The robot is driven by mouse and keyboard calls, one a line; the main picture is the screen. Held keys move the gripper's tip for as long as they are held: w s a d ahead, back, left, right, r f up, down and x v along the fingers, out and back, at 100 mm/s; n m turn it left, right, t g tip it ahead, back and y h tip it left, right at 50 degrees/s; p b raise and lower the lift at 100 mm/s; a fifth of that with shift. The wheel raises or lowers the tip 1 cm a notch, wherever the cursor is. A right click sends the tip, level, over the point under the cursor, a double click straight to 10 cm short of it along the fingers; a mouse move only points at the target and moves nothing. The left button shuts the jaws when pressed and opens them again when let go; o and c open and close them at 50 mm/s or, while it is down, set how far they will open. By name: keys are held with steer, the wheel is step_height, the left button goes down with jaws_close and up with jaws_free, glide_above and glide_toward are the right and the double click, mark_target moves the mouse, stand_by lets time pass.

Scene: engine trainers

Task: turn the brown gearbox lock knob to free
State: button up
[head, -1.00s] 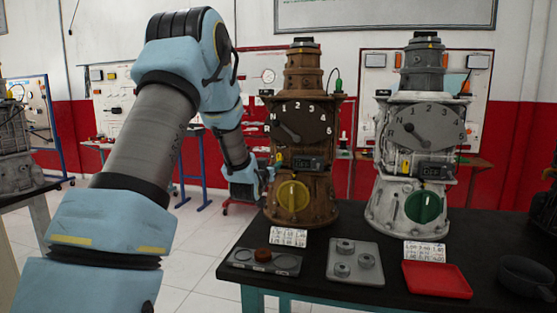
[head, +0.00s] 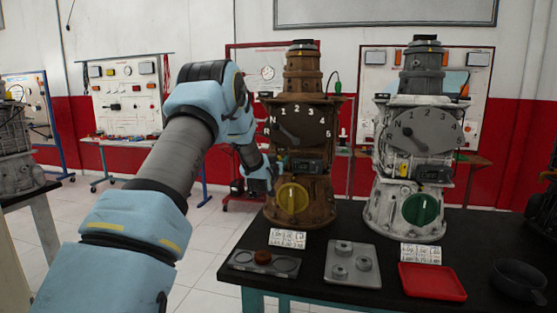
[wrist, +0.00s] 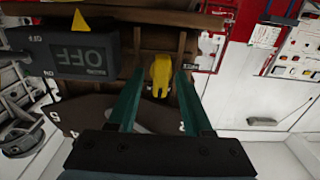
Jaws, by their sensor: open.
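The brown gearbox (head: 315,205) stands on the black table, with a gear dial (head: 305,122) above and a large round yellow knob (head: 293,199) below. A small yellow lock knob (wrist: 160,75) shows in the wrist view beside the display box reading OFF (wrist: 85,55), which appears upside down there. My gripper (wrist: 162,73) is open, with one green finger on each side of this small knob. I cannot tell whether either finger touches it.
A grey gearbox (head: 392,208) with a green knob (head: 422,209) stands to the right. Floor left of the table is clear.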

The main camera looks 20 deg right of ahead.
jaws_close()
steer(key=shift+f+n+b, duration=0.1)
steer(key=shift+n+b, duration=0.2)
steer(key=shift+b, duration=0.15)
stand_by(0.3)
steer(key=n+b, duration=0.1)
steer(key=b, duration=0.1)
steer(key=n+b, duration=0.1)
steer(key=b, duration=0.1)
steer(key=shift+w+a+f, duration=0.1)
steer(key=shift+a+f, duration=0.1)
steer(key=shift+f, duration=0.05)
steer(key=shift+w+a+f+n+b, duration=0.1)
steer(key=shift+n+b, duration=2.4)
steer(key=shift+n, duration=0.05)
steer(key=shift+a+f+n+b, duration=0.1)
steer(key=shift+a+n+b, duration=0.05)
steer(key=shift+n+b, duration=2.4)
steer(key=shift+w+a+f+n+b, duration=0.1)
steer(key=shift+n+b, duration=2.35)
steer(key=shift+n, duration=0.15)
